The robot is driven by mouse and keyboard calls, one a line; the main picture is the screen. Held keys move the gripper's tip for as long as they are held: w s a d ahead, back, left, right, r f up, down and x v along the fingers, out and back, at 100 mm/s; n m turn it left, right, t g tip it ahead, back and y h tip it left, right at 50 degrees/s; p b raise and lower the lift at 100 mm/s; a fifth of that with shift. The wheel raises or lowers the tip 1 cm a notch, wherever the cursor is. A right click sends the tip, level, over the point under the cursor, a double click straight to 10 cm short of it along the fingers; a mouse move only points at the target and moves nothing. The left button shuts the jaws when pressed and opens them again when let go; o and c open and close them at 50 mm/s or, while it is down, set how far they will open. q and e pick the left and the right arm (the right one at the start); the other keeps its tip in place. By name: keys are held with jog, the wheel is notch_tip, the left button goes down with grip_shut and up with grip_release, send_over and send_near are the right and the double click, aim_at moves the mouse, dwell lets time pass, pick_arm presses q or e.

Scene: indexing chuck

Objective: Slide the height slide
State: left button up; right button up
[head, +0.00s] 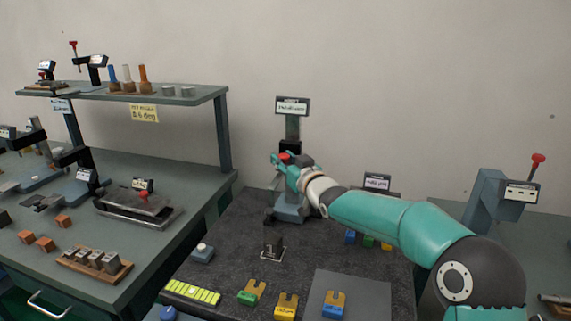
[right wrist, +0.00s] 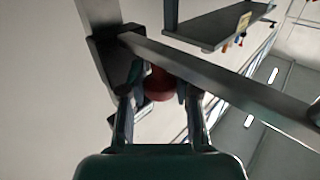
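The height stand (head: 293,126) is a grey upright column with a small display on top, standing at the back of the dark worktop. A dark slide block with a red knob (head: 284,156) sits on the column. In the right wrist view the red knob (right wrist: 158,84) lies between the fingertips, with the dark slide block (right wrist: 113,60) on the grey column behind it. My right gripper (head: 280,163) is at the knob, its fingers drawn in on both sides and seeming to touch it. The gripper partly hides the lower column. My left gripper is not in view.
Several coloured forked pieces (head: 286,305) and a yellow-green strip (head: 192,291) lie at the worktop's front. A small dark post (head: 272,243) stands before the stand. A display sign (head: 376,182) is behind my right arm. A shelf (head: 190,96) stands left.

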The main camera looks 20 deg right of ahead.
jog(key=o, duration=0.4)
jog(key=shift+r, duration=0.15)
jog(key=shift+o, duration=0.2)
jog(key=s+d, duration=0.2)
jog(key=s, duration=0.9)
jog(key=shift+s+d+f, duration=0.15)
jog(key=shift+s+f, duration=0.05)
jog(key=shift+s, duration=0.15)
